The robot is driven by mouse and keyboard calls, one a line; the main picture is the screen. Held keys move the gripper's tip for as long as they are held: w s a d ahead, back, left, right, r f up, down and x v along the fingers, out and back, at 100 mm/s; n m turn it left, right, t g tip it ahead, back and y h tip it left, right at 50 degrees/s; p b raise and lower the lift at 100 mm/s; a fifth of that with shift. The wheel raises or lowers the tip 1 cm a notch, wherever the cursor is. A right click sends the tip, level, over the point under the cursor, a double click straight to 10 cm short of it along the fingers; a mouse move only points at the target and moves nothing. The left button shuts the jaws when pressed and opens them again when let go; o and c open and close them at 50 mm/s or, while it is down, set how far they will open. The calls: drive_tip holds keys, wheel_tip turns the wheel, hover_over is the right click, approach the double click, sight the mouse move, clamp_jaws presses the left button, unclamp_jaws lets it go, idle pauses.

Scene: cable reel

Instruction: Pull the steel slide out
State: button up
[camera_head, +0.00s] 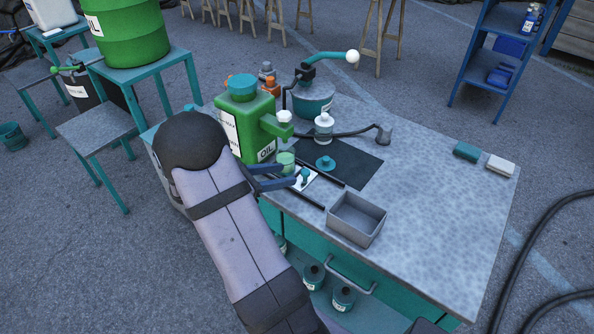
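A pale slide plate (312,184) with a small teal knob (305,174) lies between two dark rails on the workbench; I take it to be the steel slide. A pale green cup (286,160) stands at its back left end, under the side of the green oil container (254,128). My gripper (294,176) reaches in from the left, low over the plate. Its two blue-grey fingers are apart, with their tips just left of the knob. I cannot tell whether they touch it. My arm hides the bench's left part.
An empty grey metal tray (356,219) stands right of the rails, near the bench's front edge. A dark mat (345,160) holds a teal disc-shaped part (325,163). The bench's right side is mostly clear.

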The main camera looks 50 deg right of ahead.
sight(304, 172)
drive_tip(key=shift+p+x, duration=0.6)
drive_tip(key=shift+x, duration=2.55)
drive_tip(key=shift+a, duration=0.1)
